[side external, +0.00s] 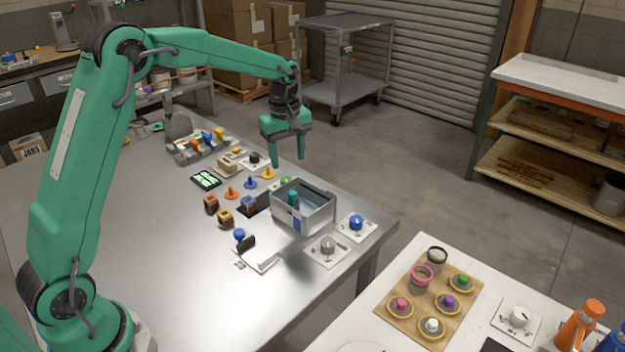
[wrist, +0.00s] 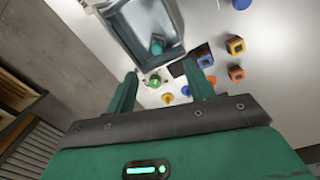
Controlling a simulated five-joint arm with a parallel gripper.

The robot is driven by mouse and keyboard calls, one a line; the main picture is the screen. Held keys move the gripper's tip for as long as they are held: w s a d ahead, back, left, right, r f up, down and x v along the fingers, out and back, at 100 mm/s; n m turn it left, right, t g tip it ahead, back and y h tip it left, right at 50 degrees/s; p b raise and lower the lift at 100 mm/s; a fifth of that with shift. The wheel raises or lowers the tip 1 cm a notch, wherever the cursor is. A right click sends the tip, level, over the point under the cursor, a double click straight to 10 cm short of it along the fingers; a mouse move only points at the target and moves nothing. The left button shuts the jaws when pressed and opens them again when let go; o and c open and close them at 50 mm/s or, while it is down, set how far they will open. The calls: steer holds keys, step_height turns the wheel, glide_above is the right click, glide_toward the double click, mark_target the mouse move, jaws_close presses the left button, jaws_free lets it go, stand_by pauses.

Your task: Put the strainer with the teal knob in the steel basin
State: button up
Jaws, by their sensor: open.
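The steel basin (side external: 318,212) is an open grey box near the table's far right edge. It also shows at the top of the wrist view (wrist: 122,38). The strainer's teal knob (side external: 293,197) shows inside the basin, close to its left wall. In the wrist view the teal knob (wrist: 157,45) lies within the basin's walls, near one end. The strainer's lower part is too small to make out. My gripper (side external: 288,160) is open and empty above and behind the basin, apart from the knob. Its two fingers (wrist: 160,70) are spread in the wrist view.
A blue knob (side external: 356,223) and a grey knob (side external: 327,246) on plates stand right and in front of the basin. Orange, blue and yellow knobbed pieces (side external: 250,183) and small blocks (side external: 225,217) lie left of it. The table's front left is clear.

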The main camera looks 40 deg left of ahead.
steer(key=s+d+r+m+t, duration=0.1)
steer(key=s+d+r+m, duration=0.1)
steer(key=s+r+m, duration=0.35)
steer(key=s+d+r+m+t, duration=0.1)
steer(key=s+m, duration=0.3)
steer(key=s, duration=0.8)
steer(key=s+d+r+m+t, duration=0.2)
steer(key=s+m, duration=0.3)
steer(key=s, duration=0.7)
steer(key=shift+d+r+t, duration=0.3)
steer(key=shift+d+t, duration=0.2)
steer(key=shift+t, duration=0.1)
